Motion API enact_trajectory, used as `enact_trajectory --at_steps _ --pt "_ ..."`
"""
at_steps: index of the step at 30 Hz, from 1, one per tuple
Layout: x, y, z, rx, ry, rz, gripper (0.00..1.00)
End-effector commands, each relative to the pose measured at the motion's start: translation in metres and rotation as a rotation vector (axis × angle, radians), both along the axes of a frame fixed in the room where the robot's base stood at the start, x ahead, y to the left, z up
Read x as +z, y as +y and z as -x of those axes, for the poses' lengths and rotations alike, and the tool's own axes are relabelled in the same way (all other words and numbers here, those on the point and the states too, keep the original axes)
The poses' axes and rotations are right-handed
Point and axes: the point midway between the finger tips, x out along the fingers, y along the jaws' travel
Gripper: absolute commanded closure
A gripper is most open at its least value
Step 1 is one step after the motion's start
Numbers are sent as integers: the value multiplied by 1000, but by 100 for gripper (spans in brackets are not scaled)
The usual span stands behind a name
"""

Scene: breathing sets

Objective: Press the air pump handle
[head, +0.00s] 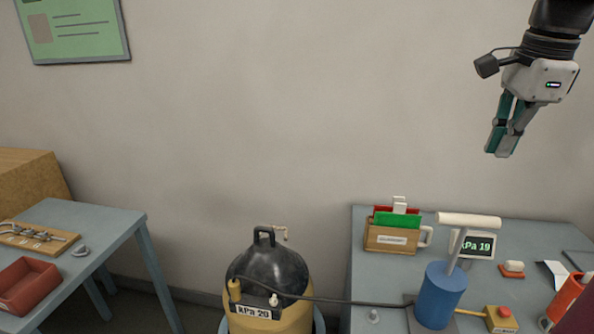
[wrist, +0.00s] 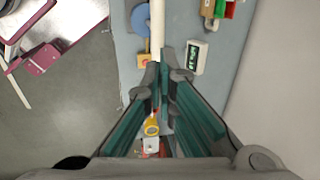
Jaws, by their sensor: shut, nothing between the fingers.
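The air pump (head: 440,297) is a blue upright cylinder on the right table in the head view. Its white T-shaped handle (head: 469,220) stands raised above the body on a thin rod. In the wrist view the handle (wrist: 157,25) is a pale bar at the top, with part of the blue pump (wrist: 140,18) beside it. My gripper (head: 501,145) is shut and empty, high above the table and up to the right of the handle, clear of it. In the wrist view its fingers (wrist: 163,75) point toward the table.
A kPa 19 display (head: 478,245) stands behind the pump. A yellow block with a red button (head: 501,319) sits to its right. A hose links the pump area to a black-topped yellow tank (head: 270,270). A wooden box (head: 392,238) stands behind left.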

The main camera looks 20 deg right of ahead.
Motion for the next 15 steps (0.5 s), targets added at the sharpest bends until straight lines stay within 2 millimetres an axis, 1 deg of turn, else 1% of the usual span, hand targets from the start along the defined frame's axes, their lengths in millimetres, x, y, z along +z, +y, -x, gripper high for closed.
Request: enact_trajectory --at_steps 5,8,11,15 --pt "-3 0 0 0 0 -1 100" --pt "-11 -1 -1 1 2 -3 100" --pt "-25 -2 -3 0 2 -4 100" --pt "-52 -5 -7 1 4 -6 100"
